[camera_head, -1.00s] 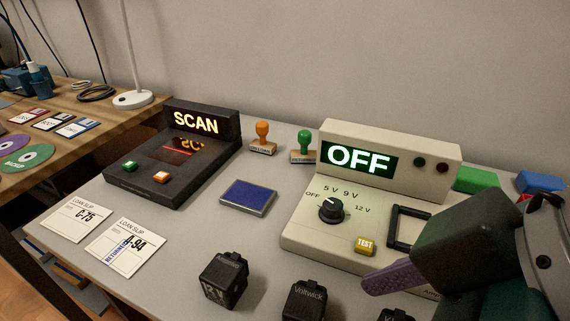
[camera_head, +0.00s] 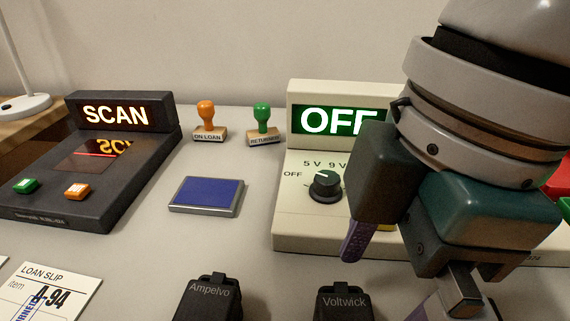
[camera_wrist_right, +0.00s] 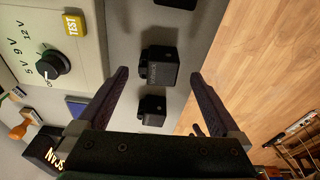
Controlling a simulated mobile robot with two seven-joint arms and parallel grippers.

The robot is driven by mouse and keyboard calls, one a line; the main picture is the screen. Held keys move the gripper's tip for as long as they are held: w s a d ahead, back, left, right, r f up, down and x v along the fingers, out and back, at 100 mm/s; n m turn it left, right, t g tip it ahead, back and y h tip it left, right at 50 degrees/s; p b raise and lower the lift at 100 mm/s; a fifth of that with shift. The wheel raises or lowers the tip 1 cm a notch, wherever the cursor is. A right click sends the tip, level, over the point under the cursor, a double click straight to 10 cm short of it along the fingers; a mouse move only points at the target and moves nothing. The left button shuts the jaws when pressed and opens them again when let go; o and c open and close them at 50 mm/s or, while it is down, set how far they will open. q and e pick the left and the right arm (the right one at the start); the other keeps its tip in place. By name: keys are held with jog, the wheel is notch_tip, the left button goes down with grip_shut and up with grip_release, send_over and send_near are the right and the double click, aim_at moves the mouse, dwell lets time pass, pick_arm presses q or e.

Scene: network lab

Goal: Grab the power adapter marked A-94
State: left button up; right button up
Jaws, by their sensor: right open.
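Black power adapters stand along the front of the table. One marked Ampelvo (camera_head: 208,300) and one marked Voltwick (camera_head: 343,303) are partly cut off at the bottom of the head view. No A-94 mark is readable on any adapter. A loan slip (camera_head: 48,290) reading A-94 lies at the lower left. My right gripper (camera_head: 395,275) is open and empty, to the right of and above the Voltwick adapter. In the right wrist view, one adapter (camera_wrist_right: 160,65) shows between the fingers, a second (camera_wrist_right: 152,110) below it.
A cream tester (camera_head: 290,220) showing OFF stands behind the adapters, partly hidden by my right arm. A dark scanner (camera_head: 85,195), a blue ink pad (camera_head: 207,195), an orange stamp (camera_head: 207,120) and a green stamp (camera_head: 263,125) occupy the back and left.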

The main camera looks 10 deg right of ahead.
aim_at(349, 310)
jog(key=f, duration=0.1)
jog(key=f+b, duration=0.1)
jog(key=f, duration=0.1)
jog(key=a+f+b, duration=0.1)
jog(key=f, duration=0.1)
jog(key=shift+w, duration=0.15)
jog(key=c, duration=1.5)
